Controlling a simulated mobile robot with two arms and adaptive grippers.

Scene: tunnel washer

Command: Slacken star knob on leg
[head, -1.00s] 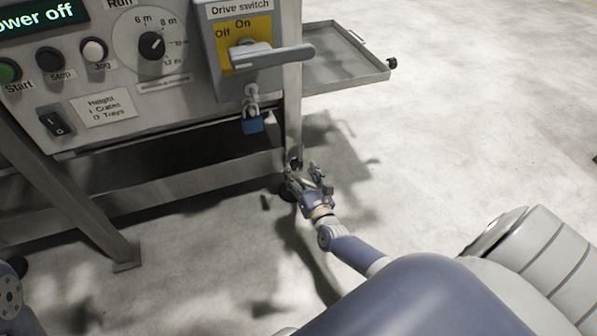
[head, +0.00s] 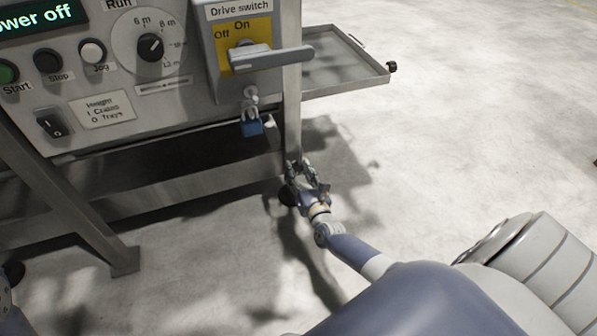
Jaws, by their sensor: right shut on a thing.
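The machine's leg (head: 292,120) is a grey metal post that runs down to the floor below the drive switch. The knob itself is hidden by the fingers and too small to make out.
A control panel (head: 130,85) with buttons and a dial is above. A metal tray (head: 345,72) juts out right. The floor at right is clear.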

